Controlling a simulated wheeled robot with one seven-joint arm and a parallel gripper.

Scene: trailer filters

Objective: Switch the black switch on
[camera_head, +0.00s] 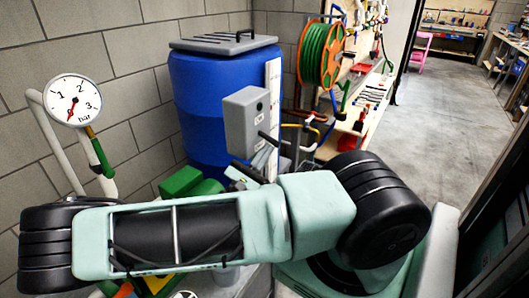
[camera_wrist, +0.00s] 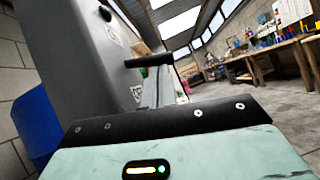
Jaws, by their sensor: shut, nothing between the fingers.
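A grey box (camera_head: 246,122) stands in front of the blue barrel in the head view. The black switch (camera_head: 268,138) is a short dark lever sticking out of its right side. In the wrist view the grey box (camera_wrist: 75,60) fills the left, and the black switch (camera_wrist: 150,60) juts right from it. My gripper (camera_head: 264,158) is shut and empty, just below the lever and close to the box. In the wrist view my gripper (camera_wrist: 160,82) lies beyond the dark band, under the lever. I cannot tell whether the fingers touch it.
A blue barrel (camera_head: 222,88) with a grey lid stands behind the box. A pressure gauge (camera_head: 72,100) on a pipe is at left. A green hose reel (camera_head: 321,54) and a workbench (camera_head: 360,112) with tools are to the right. Open floor (camera_head: 440,120) lies beyond.

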